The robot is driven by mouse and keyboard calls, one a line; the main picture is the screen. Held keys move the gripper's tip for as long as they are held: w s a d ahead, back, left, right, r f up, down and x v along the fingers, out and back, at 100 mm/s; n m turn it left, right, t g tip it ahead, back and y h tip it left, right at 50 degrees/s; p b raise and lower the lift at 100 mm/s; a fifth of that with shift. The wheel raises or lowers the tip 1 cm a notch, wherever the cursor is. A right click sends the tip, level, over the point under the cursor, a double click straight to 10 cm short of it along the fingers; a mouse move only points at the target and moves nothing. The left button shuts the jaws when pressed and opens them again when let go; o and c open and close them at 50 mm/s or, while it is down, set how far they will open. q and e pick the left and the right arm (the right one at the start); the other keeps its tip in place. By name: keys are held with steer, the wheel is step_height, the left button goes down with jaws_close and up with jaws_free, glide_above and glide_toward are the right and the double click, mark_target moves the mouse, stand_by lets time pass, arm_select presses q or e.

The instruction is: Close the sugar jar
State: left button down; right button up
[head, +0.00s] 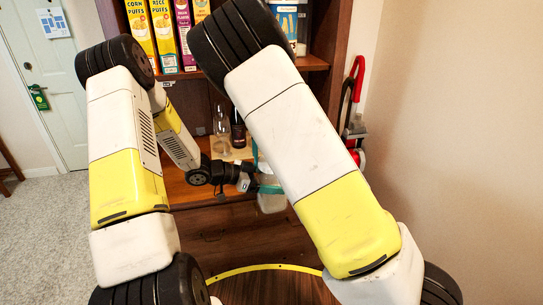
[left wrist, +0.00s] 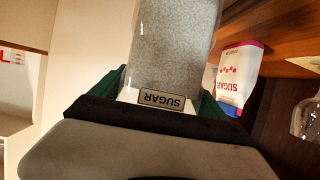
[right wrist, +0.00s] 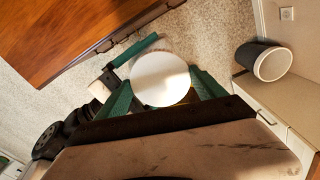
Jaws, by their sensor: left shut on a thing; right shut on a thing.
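The clear sugar jar (left wrist: 175,50), with grainy contents and a "SUGAR" label (left wrist: 160,101), is between the green fingers of my left gripper (left wrist: 160,95), which is shut on it. In the head view the jar (head: 271,203) hangs in front of the hutch shelf, partly hidden by my right arm. A round white lid (right wrist: 160,79) is between the green fingers of my right gripper (right wrist: 165,88), which is shut on it. Left gripper fingers show below the lid in the right wrist view, so it is over the jar. Whether the lid touches the rim is hidden.
A sugar bag (left wrist: 238,75) stands on the wooden shelf. A glass bottle (head: 221,122) and a dark bottle (head: 238,132) stand on the hutch shelf. Cereal boxes (head: 163,30) fill the shelf above. A white-rimmed bin (right wrist: 272,64) stands on the floor.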

steer(key=shift+d+f+m, duration=0.15)
steer(key=shift+f+m, duration=0.15)
steer(key=shift+m, duration=0.2)
steer(key=shift+w+r+m, duration=0.1)
steer(key=shift+r+m, duration=0.35)
steer(key=shift+m, duration=0.05)
steer(key=shift+a, duration=0.2)
steer(key=o, duration=1.3)
steer(key=shift+r, duration=2.3)
steer(key=shift+c, duration=0.4)
